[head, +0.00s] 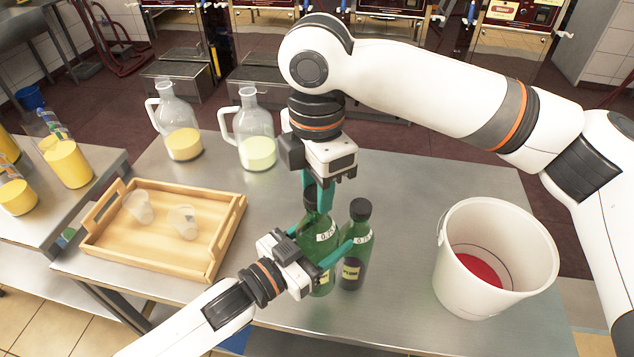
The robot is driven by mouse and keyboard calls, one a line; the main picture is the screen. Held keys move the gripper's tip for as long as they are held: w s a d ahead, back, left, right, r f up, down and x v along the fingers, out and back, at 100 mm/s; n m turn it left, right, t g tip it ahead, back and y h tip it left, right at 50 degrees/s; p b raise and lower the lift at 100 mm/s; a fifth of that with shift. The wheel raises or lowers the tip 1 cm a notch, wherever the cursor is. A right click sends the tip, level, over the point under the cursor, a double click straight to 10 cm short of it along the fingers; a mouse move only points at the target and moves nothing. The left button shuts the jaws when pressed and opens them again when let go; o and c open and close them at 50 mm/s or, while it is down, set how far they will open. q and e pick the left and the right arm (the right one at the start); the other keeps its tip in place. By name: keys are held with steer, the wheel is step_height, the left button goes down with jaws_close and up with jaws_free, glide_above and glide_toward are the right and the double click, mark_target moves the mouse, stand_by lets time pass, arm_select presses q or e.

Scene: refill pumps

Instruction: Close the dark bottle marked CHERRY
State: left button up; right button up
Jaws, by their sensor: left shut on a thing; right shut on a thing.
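Two dark green bottles with black caps stand close together on the metal table. My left gripper (328,232) is shut around the body of the left bottle (322,222). That bottle's lower label is mostly hidden by the gripper, so I cannot read CHERRY on it. My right gripper (317,204) comes down from above and is shut on the black cap (309,198) at the same bottle's top. I cannot tell how tightly the cap sits on the neck. The right bottle (358,238) is capped and upright, and its label seems to read PLUM.
A white bucket (455,272) with red contents stands at the right. A wooden tray (150,252) with two clear cups is at the left. Two glass jugs (181,140) (256,148) stand at the back. Free table lies between bottles and bucket.

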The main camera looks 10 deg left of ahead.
steer(key=m, duration=1.2)
steer(key=shift+a, duration=0.1)
steer(key=m, duration=0.5)
steer(key=shift+m, duration=0.4)
steer(key=o, duration=1.1)
steer(key=shift+o, duration=0.2)
step_height(320, 180, up, 12)
